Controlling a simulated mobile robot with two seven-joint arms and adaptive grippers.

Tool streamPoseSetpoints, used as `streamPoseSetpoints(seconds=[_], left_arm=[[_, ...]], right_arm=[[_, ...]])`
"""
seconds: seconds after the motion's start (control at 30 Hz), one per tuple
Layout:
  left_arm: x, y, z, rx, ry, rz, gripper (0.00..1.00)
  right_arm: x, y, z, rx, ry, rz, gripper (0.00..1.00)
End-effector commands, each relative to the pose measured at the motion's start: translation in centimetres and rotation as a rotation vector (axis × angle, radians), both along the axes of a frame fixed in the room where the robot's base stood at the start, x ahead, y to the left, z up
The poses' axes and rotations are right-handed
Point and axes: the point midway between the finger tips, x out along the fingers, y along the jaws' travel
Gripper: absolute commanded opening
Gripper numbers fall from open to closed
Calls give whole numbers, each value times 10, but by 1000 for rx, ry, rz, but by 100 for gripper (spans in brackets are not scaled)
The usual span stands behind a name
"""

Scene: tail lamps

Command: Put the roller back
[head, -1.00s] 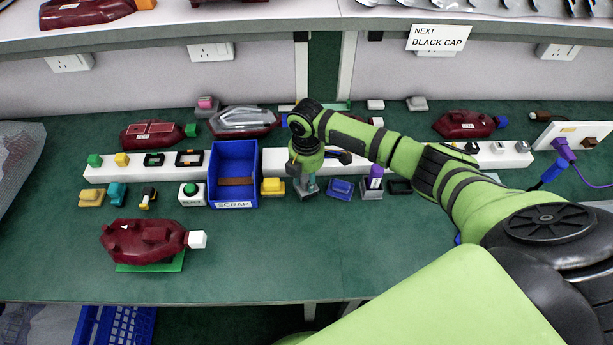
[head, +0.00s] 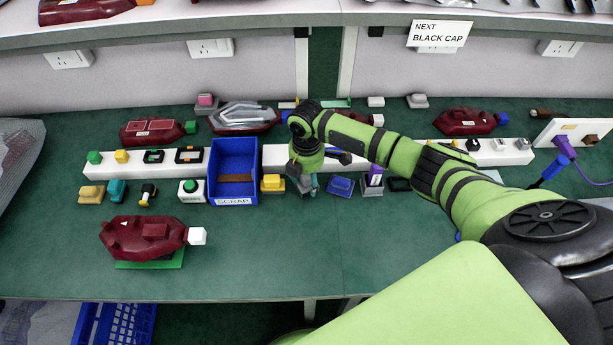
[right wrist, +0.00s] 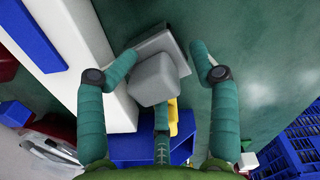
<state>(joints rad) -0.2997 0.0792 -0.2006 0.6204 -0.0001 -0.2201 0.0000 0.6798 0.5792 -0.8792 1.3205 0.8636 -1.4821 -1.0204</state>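A grey block (right wrist: 155,80) with a wider grey base (right wrist: 160,45) lies between the fingers of my right gripper (right wrist: 165,62) in the right wrist view. The side fingers are spread, with visible gaps to the block; the third finger reaches close below it. In the head view, my right gripper (head: 308,184) is low over the table beside the long white rail, and the grey base (head: 296,178) shows at its left. I cannot tell for certain which piece is the roller. A small black and yellow piece (head: 148,194) stands farther left. My left gripper is not in view.
A blue scrap bin (head: 234,153) and a yellow block (head: 272,184) are left of the gripper. A blue block (head: 341,187) and a purple piece in a grey stand (head: 373,180) are right. A red lamp (head: 145,238) lies front left. The front middle is clear.

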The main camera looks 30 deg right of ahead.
Motion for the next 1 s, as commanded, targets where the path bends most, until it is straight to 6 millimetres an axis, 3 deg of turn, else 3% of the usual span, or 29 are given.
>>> streamPoseSetpoints(seconds=[0.1, 0.27, 0.7, 1.0], left_arm=[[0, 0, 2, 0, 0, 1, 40], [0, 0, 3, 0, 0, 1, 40], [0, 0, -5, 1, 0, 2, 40], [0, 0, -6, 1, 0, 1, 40]], right_arm=[[-1, -1, 3, -2, 4, -1, 58], [1, -1, 24, -1, -4, -1, 58], [2, -1, 116, 0, -5, -1, 58], [1, -1, 134, 0, -2, -2, 58]])
